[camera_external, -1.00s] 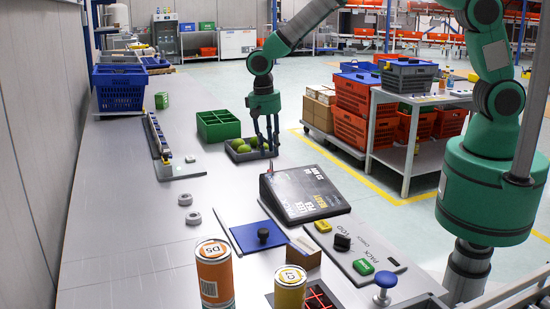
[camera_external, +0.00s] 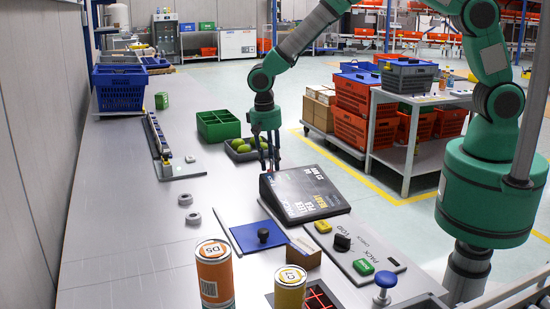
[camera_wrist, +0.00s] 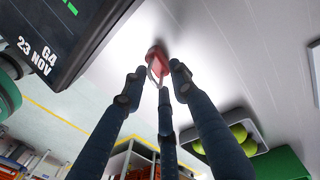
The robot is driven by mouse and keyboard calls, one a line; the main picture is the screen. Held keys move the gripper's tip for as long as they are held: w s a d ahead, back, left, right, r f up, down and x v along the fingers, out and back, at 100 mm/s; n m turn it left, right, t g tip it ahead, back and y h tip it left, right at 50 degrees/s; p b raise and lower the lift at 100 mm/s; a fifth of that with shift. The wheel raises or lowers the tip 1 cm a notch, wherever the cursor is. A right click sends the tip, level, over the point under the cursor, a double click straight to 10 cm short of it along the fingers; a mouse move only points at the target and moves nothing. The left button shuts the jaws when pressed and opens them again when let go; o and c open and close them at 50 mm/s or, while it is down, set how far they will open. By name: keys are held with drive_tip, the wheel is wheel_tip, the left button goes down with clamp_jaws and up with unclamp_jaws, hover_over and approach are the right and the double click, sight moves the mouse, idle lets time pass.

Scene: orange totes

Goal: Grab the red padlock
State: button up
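The red padlock (camera_wrist: 157,61) shows in the wrist view on the grey worktop, with its light metal shackle pointing toward my fingers. My three-fingered gripper (camera_wrist: 158,78) is open, with two fingertips to the left and right of the padlock and the third below the shackle. I cannot tell whether any finger touches it. In the external view my gripper (camera_external: 269,166) points down, low over the worktop just behind the black display. The padlock cannot be made out there; it is hidden by the fingers or the display.
The black sloped display (camera_external: 305,194) stands close in front of my gripper. A dark tray (camera_external: 233,154) of green fruit and a green divided crate (camera_external: 205,132) stand behind it. The worktop to the left (camera_external: 130,205) is mostly clear.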

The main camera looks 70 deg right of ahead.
clamp_jaws()
drive_tip(key=shift+r, duration=0.1)
drive_tip(key=shift+r+p, duration=0.6)
drive_tip(key=shift+r, duration=4.35)
